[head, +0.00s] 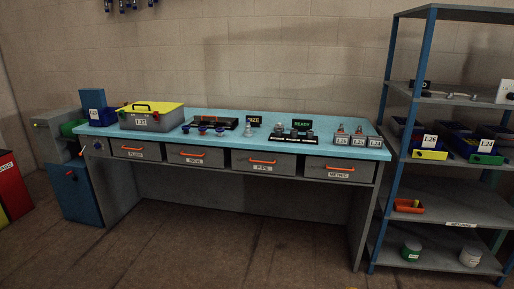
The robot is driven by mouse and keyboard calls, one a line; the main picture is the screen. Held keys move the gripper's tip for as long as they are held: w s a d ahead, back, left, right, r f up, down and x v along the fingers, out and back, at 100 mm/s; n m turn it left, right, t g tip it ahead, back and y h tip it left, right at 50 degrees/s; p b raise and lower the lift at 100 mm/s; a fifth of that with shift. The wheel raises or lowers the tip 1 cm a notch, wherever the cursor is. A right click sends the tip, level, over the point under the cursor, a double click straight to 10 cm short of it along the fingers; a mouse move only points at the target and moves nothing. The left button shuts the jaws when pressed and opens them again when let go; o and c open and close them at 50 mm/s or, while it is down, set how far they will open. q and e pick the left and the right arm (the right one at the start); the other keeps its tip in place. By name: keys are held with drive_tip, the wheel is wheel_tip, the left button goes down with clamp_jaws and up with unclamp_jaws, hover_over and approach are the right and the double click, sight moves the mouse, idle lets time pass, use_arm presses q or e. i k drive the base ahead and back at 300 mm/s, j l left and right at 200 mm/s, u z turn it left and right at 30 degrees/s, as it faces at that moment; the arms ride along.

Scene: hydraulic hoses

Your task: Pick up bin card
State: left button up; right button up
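Several small white number cards are in the head view, and I cannot tell which one is the bin card. One white card (430,141) is on the front of a blue and yellow bin (429,155) on the right shelf. Another white card (486,146) is on a blue and green bin (486,159) beside it. Smaller labelled blocks (358,141) stand at the right end of the workbench. A blank-looking white panel (505,91) is on the upper shelf, cut by the picture's edge. Neither of my grippers is in view.
The turquoise workbench (222,142) carries a grey and yellow toolbox (151,121), fittings and a green-lit sign (303,124). Labelled drawers line its front. The blue-posted shelf rack (460,207) stands at right. Red and blue cabinets (75,192) stand at left. The floor in front is clear.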

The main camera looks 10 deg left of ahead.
sight(94, 114)
drive_tip(key=i+u, duration=0.25)
drive_tip(key=i, duration=0.25)
drive_tip(key=i+u, duration=0.25)
drive_tip(key=i, duration=0.2)
drive_tip(key=i+l+u, duration=0.2)
drive_tip(key=i, duration=0.3)
drive_tip(key=i+l+u, duration=0.25)
drive_tip(key=i, duration=0.2)
